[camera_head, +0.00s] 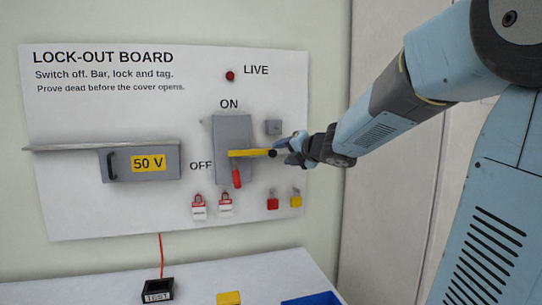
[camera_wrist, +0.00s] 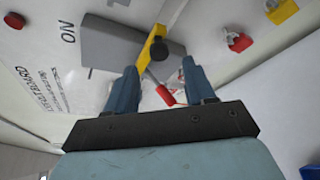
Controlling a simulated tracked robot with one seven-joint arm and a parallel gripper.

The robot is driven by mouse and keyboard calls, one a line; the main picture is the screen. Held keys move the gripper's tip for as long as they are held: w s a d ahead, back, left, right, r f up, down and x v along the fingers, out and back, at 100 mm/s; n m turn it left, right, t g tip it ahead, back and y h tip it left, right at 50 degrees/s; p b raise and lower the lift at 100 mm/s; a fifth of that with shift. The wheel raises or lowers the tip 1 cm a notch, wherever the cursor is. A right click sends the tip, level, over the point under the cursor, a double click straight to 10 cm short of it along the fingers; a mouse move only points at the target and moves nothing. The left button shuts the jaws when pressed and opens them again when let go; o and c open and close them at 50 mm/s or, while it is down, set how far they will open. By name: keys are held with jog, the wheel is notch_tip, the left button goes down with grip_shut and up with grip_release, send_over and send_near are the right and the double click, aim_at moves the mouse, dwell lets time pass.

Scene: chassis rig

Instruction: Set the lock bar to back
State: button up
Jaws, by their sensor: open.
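The switch's red handle (camera_head: 237,178) points down below the bar, near the OFF label. I cannot tell whether a finger touches the knob.
A small grey block (camera_head: 273,127) sits on the board right of the switch. Tags (camera_head: 199,207) and red and yellow padlocks (camera_head: 272,204) hang below. A grey 50 V cover (camera_head: 140,163) and rail are left. A tester (camera_head: 158,291) and blue tray (camera_head: 312,299) lie on the bench.

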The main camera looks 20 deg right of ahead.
aim_at(274, 154)
jog(key=shift+x, duration=3.55)
grip_shut()
jog(key=shift+d, duration=0.1)
